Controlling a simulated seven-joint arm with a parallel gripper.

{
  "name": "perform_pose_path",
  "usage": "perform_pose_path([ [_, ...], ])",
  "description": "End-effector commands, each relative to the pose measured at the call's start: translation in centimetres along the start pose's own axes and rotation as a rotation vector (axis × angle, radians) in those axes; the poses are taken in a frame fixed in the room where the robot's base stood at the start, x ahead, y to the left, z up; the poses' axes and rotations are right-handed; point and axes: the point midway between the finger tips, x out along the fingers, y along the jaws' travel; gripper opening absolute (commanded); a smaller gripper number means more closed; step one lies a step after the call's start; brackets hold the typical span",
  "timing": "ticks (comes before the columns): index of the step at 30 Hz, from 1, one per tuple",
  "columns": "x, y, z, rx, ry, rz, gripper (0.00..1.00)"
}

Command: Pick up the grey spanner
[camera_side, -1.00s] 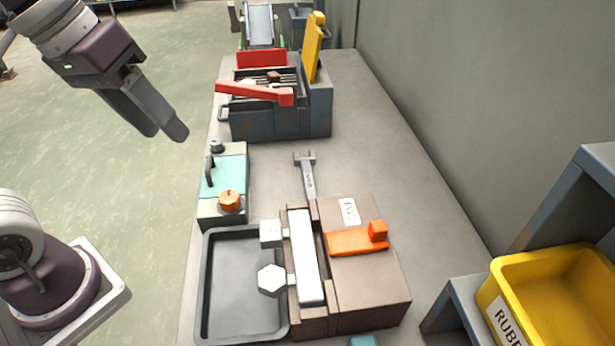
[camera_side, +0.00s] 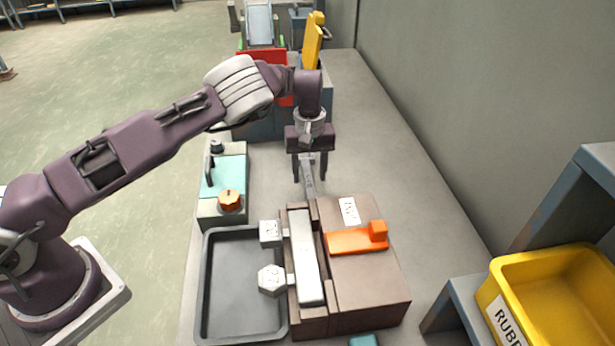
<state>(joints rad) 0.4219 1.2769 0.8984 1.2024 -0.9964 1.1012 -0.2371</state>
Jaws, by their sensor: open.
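The grey spanner (camera_side: 309,184) lies on the bench behind the brown block fixture, its handle pointing towards the fixture. My gripper (camera_side: 310,176) points down over the spanner, with one finger on each side of it in the picture. The fingers are open. The spanner's upper end is partly hidden by the gripper, and I cannot tell how high the fingertips are above the bench.
The brown fixture (camera_side: 368,288) with an orange handle (camera_side: 357,240) stands just in front. A teal box (camera_side: 226,176) with an orange knob and a dark tray (camera_side: 240,337) lie left. A yellow bin (camera_side: 562,290) is at right. The bench right of the spanner is clear.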

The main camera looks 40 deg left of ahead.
Motion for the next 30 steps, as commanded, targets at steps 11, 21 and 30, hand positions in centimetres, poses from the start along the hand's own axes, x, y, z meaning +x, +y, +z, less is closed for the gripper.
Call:
perform_pose_path([
  [11, 3.4, 0.1, 0.0, 0.000, 0.001, 0.002, 0.49],
  [21, 3.4, 0.1, 0.0, 0.000, 0.000, 0.002, 0.00],
  [30, 3.4, 0.1, 0.0, 0.000, 0.000, 0.002, 0.00],
])
